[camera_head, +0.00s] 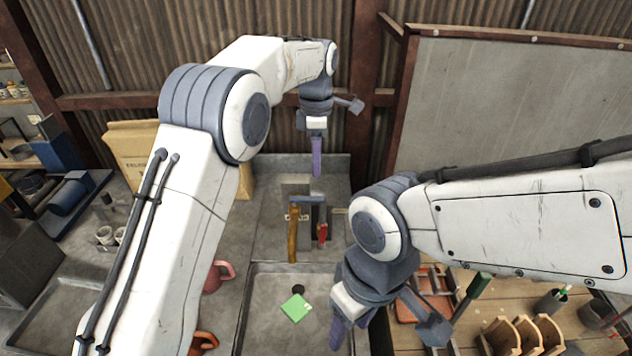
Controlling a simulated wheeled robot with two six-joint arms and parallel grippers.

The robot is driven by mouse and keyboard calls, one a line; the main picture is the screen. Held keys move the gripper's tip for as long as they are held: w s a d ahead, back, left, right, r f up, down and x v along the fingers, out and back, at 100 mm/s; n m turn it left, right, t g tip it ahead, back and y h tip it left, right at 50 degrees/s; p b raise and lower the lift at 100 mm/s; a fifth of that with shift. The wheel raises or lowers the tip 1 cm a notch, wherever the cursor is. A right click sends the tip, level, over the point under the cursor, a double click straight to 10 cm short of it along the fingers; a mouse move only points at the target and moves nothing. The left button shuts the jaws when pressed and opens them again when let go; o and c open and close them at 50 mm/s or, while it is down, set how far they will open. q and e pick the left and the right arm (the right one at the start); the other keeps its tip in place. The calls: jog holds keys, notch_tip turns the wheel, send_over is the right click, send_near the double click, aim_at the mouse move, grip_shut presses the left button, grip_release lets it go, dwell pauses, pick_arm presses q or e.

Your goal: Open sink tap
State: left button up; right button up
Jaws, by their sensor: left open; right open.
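A metal sink (262,320) is at the bottom middle of the head view, with a dark drain and a green cloth or sponge (296,308) in it. Behind the basin, what looks like the grey tap (297,187) stands in a cluster with a brown handle and a red part; its details are small and partly unclear. My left gripper (316,172) is open, fingers pointing down, above and behind this cluster, apart from it in the picture. My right gripper (338,335) is open, fingers pointing down, at the sink's right side.
A wooden bench (475,315) at the right holds tools and wooden holders. A large grey board (505,110) stands behind it. A tan paper bag (130,145) is behind my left arm. Red mugs (219,275) are beside the sink's left edge.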

aim_at(317, 197)
pick_arm(q)
notch_tip(317, 197, down, 10)
jog(key=p, duration=0.3)
grip_shut()
dwell(1.4)
